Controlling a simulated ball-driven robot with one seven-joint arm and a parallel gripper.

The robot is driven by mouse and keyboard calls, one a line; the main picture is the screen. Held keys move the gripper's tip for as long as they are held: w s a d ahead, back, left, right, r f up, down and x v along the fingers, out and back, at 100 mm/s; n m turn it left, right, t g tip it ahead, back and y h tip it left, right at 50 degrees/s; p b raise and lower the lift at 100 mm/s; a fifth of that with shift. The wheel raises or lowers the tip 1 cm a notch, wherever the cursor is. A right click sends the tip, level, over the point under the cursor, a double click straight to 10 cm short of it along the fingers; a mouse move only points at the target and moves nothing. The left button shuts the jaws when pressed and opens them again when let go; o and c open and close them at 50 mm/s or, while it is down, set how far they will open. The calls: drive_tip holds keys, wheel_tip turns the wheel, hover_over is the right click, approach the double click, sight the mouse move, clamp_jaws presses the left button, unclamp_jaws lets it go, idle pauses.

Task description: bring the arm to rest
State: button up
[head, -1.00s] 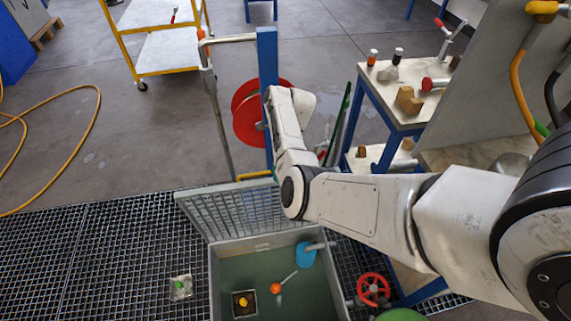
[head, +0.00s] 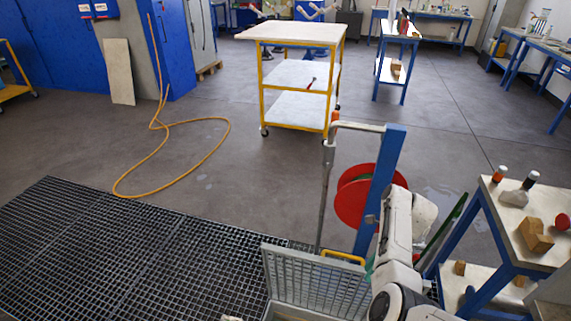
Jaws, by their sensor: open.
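My arm (head: 395,235) shows at the bottom, right of centre, as white links with a dark joint ring. It rises from the bottom edge and bends over near its top. It overlaps the lower part of a blue post (head: 386,165) and the right side of a red hose reel (head: 357,196) in the picture. I cannot tell how far it is from them. My gripper's fingers do not show; the end of the arm is turned away or hidden behind its own links.
A grey grating lid (head: 315,284) stands tilted up at the bottom. A bench (head: 508,226) with bottles and wooden blocks is close on the right. A yellow trolley (head: 296,77) stands behind the post. A yellow hose (head: 228,135) lies on open floor at left.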

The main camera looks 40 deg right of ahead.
drive_tip(key=shift+s, duration=0.1)
drive_tip(key=s+a+f+n+g+h, duration=0.1)
drive_tip(key=s+a+n+h, duration=0.2)
drive_tip(key=n, duration=0.4)
drive_tip(key=s+a+f+n+g+h, duration=0.1)
drive_tip(key=s+a+n+h, duration=0.15)
drive_tip(key=s+n, duration=0.3)
drive_tip(key=s+a+r+n+t, duration=0.1)
drive_tip(key=s+a+r+n, duration=0.2)
drive_tip(key=a+n, duration=0.4)
drive_tip(key=s+a+r+n+t+h, duration=0.1)
drive_tip(key=s+a+r+n, duration=0.2)
drive_tip(key=a+n, duration=0.5)
drive_tip(key=shift+s+r+n, duration=0.25)
drive_tip(key=shift+s+n, duration=0.15)
drive_tip(key=shift+n, duration=0.35)
drive_tip(key=shift+h, duration=0.25)
